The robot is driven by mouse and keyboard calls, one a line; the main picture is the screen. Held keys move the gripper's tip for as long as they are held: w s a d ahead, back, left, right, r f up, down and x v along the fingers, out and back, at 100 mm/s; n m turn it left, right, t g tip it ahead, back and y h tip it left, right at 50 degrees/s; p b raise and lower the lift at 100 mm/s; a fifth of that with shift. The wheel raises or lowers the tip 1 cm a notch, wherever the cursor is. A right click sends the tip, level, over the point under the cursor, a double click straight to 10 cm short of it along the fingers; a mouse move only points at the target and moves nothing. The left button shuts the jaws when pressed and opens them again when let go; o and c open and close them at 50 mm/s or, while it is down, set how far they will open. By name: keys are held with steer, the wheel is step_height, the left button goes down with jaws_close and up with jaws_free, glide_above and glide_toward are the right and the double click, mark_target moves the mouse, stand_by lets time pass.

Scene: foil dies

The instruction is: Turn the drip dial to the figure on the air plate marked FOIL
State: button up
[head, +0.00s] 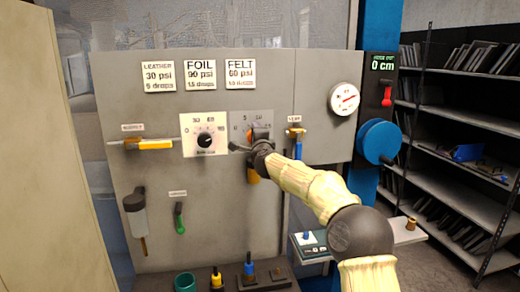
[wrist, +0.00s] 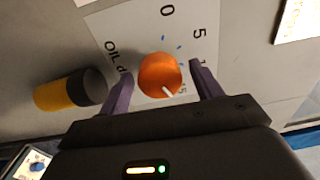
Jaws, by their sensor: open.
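The drip dial is an orange round knob (wrist: 158,72) on a pale plate lettered "OIL d…", with figures 0, 5 and 15 readable. Its white pointer line slants to the lower right, close to the 15; the exact setting is hard to tell. My gripper (wrist: 163,88) is open, with one purple finger on each side of the knob; I cannot tell whether they touch it. In the head view my gripper (head: 259,143) covers much of the dial. The FOIL air plate (head: 201,70) reads 90 psi and, in small print, apparently 15 drops.
LEATHER (head: 158,77) and FELT (head: 240,74) plates flank FOIL. A black pressure dial (head: 205,140) sits left of the drip dial. A yellow-and-black cylinder (wrist: 70,91) stands close beside my gripper. A gauge (head: 344,98) and blue handwheel (head: 379,141) are at right.

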steer(key=b+v, duration=0.8)
steer(key=v, duration=0.9)
steer(key=shift+b, duration=0.4)
steer(key=shift+a+f, duration=0.1)
steer(key=s+d+f+n+g+h+p, duration=0.1)
steer(key=s+d+f+n+g+p, duration=0.3)
steer(key=f, duration=0.5)
steer(key=s+d+f+n+g+h+p, duration=0.1)
steer(key=s+d+f+n+g+p, duration=0.15)
steer(key=s+f+n, duration=0.4)
steer(key=s+d+f+n+g+h+p, duration=0.1)
steer(key=s+d+f+g, duration=0.3)
steer(key=s, duration=0.6)
steer(key=s+d+f+n+g+h+p, duration=0.1)
steer(key=s+d+f+n+g+p, duration=0.2)
steer(key=s+d+f, duration=0.5)
steer(key=s+f+g, duration=0.1)
steer(key=s, duration=0.2)
steer(key=shift+d+f+n+h, duration=0.3)
steer(key=shift+f+n+h, duration=0.05)
steer(key=shift+f+h, duration=0.05)
steer(key=shift+g, duration=0.25)
